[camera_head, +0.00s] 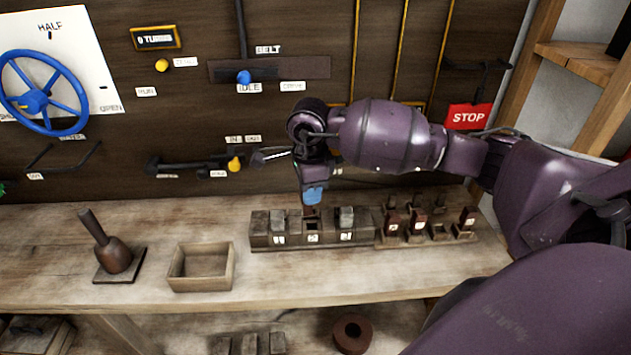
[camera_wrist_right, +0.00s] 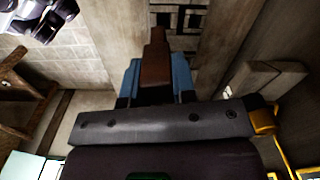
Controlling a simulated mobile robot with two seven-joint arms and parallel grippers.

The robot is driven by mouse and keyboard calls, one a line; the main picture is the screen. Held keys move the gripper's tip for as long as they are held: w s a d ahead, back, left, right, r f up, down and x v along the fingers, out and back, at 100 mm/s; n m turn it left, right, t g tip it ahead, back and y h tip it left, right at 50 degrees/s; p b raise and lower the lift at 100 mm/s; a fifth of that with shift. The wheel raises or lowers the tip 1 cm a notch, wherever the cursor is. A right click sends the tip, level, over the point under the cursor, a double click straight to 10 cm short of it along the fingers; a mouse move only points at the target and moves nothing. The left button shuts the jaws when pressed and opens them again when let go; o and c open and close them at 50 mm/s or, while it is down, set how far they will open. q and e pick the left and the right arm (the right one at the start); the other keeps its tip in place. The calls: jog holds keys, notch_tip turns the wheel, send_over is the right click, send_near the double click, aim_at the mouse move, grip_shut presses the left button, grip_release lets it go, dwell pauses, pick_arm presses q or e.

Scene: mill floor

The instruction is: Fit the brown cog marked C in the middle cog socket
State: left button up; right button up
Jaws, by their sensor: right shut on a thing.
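My right gripper (camera_head: 312,196) has blue fingers that point down over the middle of the cog socket block. It is shut on a brown cog (camera_head: 310,212), whose lower end is just above or at the middle socket (camera_head: 311,226); I cannot tell if it has entered. In the right wrist view, the brown cog (camera_wrist_right: 156,62) sticks out between the blue fingers (camera_wrist_right: 156,82). Its C mark is not visible. The socket block (camera_head: 262,241) has a grey piece on the left (camera_head: 277,221) and one on the right (camera_head: 346,217). My left gripper is not in view.
A rack (camera_head: 398,243) right of the block holds several brown cogs (camera_head: 418,222), with an open slot (camera_head: 439,231) among them. An empty wooden box (camera_head: 201,284) and a dark stamp-like handled tool (camera_head: 113,256) stand left. Levers and a blue wheel (camera_head: 43,93) are on the wall.

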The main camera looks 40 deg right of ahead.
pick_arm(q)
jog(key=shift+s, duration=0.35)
pick_arm(e)
jog(key=shift+d+m, duration=0.65)
jog(key=shift+m, duration=0.45)
jog(key=shift+f+b, duration=1.2)
jog(key=shift+f, duration=1.5)
jog(key=shift+f+b, duration=0.45)
jog(key=shift+f, duration=0.2)
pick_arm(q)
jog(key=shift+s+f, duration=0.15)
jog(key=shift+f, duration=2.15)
pick_arm(e)
jog(key=shift+f, duration=0.45)
